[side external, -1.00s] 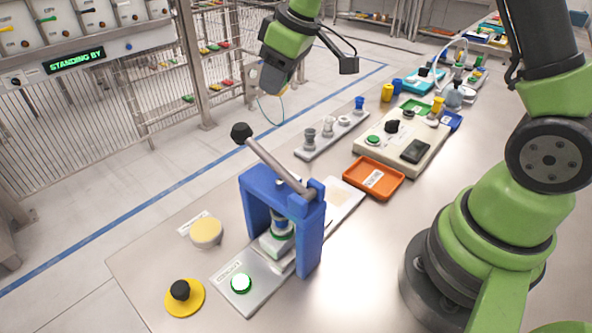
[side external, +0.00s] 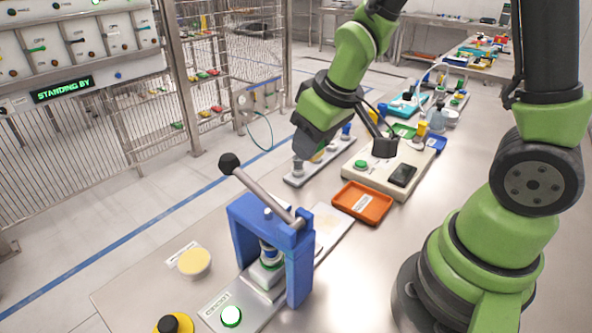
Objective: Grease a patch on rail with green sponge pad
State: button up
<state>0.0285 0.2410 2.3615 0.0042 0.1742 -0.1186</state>
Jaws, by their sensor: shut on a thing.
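My gripper (side external: 312,148) is a dark block at the end of the green arm, pointing down over the grey cup strip (side external: 293,181). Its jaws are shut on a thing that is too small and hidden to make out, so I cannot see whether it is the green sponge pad. A small yellowish spot shows just below the gripper, against the strip. A shallow round dish with a pale yellow top (side external: 194,262) stands at the front left. No part is clearly recognizable as the rail; a pale plate (side external: 333,222) lies behind the blue press.
The blue lever press (side external: 299,270) stands in front, its lever rising left. An orange tray (side external: 362,203) and a beige fixture (side external: 384,180) with a black device lie right of the gripper. A yellow disc with a black knob (side external: 171,325) is at the front edge.

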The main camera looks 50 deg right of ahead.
jog(key=d, duration=0.5)
jog(key=m+g+h, duration=0.1)
jog(key=m+h, duration=0.2)
jog(key=m, duration=0.5)
send_over(331, 208)
notch_tip(331, 208, down, 8)
jog(key=shift+s+a+f, duration=0.35)
jog(key=shift+s+f, duration=0.1)
jog(key=shift+f, duration=2.7)
jog(key=shift+f, duration=0.95)
